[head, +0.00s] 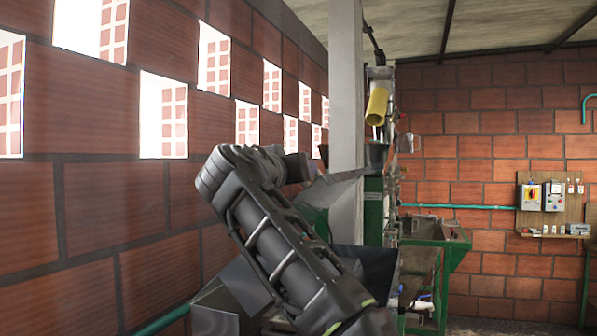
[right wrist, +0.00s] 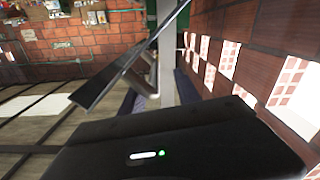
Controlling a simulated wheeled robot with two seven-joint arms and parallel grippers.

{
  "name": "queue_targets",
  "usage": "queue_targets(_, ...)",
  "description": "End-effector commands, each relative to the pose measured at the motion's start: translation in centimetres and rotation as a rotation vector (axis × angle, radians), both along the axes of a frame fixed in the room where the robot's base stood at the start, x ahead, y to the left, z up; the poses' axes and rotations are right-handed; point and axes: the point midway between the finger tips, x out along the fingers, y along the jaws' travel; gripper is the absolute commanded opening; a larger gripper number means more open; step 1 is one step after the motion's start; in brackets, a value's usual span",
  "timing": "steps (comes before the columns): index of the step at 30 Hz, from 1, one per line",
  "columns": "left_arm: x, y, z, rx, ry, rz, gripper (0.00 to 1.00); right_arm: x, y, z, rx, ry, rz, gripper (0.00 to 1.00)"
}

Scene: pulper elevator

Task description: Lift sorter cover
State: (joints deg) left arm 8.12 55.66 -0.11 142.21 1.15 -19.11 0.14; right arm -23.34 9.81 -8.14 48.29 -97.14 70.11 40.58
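In the head view a grey tilted metal sheet (head: 338,188), which looks like the sorter cover, stands beside the concrete post above the green machine (head: 374,212). One thin dark sheet (right wrist: 110,78) crosses the right wrist view at a slant; it may be the same sheet. My arm rises from the bottom of the head view and bends near the sheet's left end. My right gripper's black body (right wrist: 170,150) with a green light fills the bottom of the right wrist view. Its fingertips cannot be made out, nor whether they touch the sheet. My left gripper is out of view.
A concrete post (head: 346,120) stands close behind my arm. A brick wall with window openings (head: 212,60) runs along the left. A yellow cylinder (head: 377,106) is above the machine. A switch board (head: 553,205) hangs on the far wall.

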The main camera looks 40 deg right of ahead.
Motion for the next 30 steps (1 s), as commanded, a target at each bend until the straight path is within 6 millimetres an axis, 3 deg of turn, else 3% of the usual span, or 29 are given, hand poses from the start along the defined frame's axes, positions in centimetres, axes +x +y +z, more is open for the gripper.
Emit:
queue_targets(10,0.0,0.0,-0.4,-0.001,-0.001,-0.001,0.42,-0.3,0.6,-0.1,0.0,-0.002,0.002,0.36)
queue_targets(22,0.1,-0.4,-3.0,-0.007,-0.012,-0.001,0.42,-2.8,5.9,-0.3,-0.001,-0.002,0.005,0.36)
queue_targets(30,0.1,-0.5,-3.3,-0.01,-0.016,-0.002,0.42,-3.6,7.0,0.0,-0.001,0.0,0.001,0.36)
